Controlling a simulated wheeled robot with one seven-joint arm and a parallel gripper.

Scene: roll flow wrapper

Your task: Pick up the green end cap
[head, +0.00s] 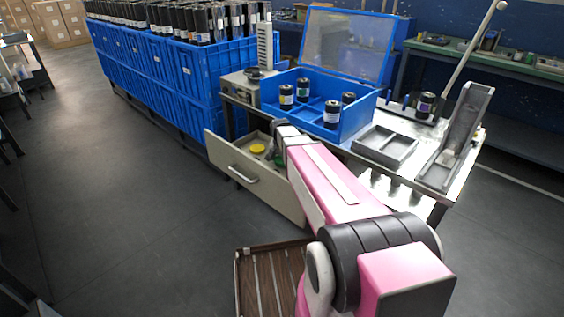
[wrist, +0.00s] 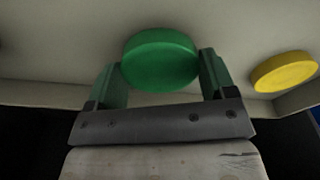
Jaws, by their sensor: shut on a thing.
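The green end cap (wrist: 160,60) is a round disc between the two fingers of my gripper (wrist: 161,80) in the wrist view. The fingers are shut on its sides. In the head view my gripper (head: 280,150) reaches into the open drawer (head: 245,177), and my arm hides most of the hold. A yellow cap (wrist: 284,72) lies to the right of the green one in the wrist view. In the head view a yellow cap (head: 257,148) also shows in the drawer. I cannot tell whether the green cap still touches the drawer floor.
Above the drawer, a blue box (head: 320,125) with a raised lid holds several dark rolls on the metal table. A grey tray (head: 385,148) and an angled grey chute (head: 455,140) stand to the right. Stacked blue crates (head: 170,85) line the left.

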